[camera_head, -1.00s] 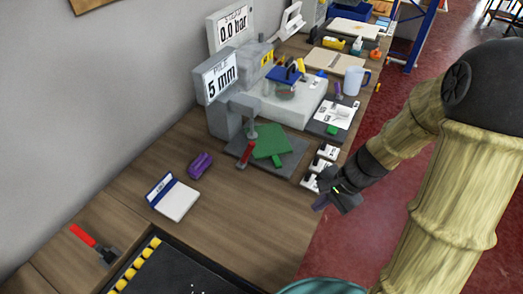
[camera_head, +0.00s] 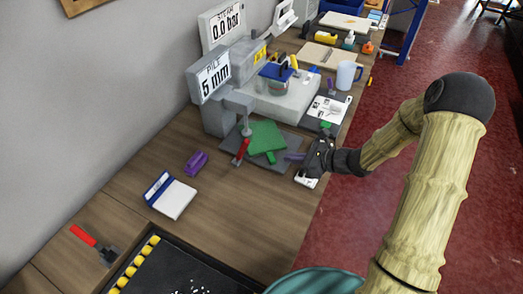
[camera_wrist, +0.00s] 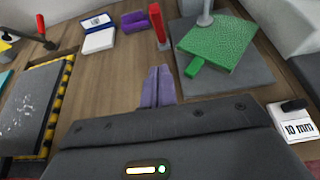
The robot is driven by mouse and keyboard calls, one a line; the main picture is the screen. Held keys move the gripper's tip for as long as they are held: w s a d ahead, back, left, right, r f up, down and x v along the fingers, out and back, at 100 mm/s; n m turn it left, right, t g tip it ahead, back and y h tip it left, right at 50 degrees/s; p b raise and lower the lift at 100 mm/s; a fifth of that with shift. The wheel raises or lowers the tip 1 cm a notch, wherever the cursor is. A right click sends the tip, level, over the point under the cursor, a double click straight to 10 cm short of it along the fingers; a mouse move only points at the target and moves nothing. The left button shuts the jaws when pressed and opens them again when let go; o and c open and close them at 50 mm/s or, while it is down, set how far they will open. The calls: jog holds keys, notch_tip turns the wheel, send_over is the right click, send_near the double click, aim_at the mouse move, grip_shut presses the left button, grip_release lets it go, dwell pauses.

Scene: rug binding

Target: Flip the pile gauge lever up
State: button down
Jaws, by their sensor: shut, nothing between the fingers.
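The pile gauge (camera_head: 208,77) stands by the wall, its screen reading "PILE 5 mm". Its red lever (camera_head: 241,151) is at the left edge of the dark base plate, beside the green sample (camera_head: 266,137); in the head view it is tilted. The lever also shows at the top centre of the wrist view (camera_wrist: 158,25). In the wrist view the fingers (camera_wrist: 158,85) are together and empty, with a gap of bare table to the lever.
A white block marked "10 mm" (camera_wrist: 297,128) lies beside my gripper. A purple object (camera_head: 195,162) and a white and blue pad (camera_head: 171,195) lie left of the gauge. A red-handled tool (camera_head: 92,243) and a yellow-edged black tray (camera_head: 185,275) are nearer. Bare wood lies between.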

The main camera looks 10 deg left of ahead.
jog(key=p, duration=0.3)
send_near(243, 150)
notch_tip(243, 150, down, 4)
jog(key=shift+w+a+r+p, duration=0.25)
jog(key=shift+w+a, duration=0.1)
jog(key=shift+a, duration=0.3)
jog(key=shift+w+a+r+p, duration=0.25)
jog(key=shift+w+a, duration=0.1)
jog(key=shift+a, duration=0.3)
jog(key=shift+w+a+r+p, duration=0.15)
jog(key=shift+w+a+p, duration=0.15)
jog(key=shift+a, duration=0.35)
jog(key=shift+w+r, duration=0.1)
jog(key=shift+w, duration=0.05)
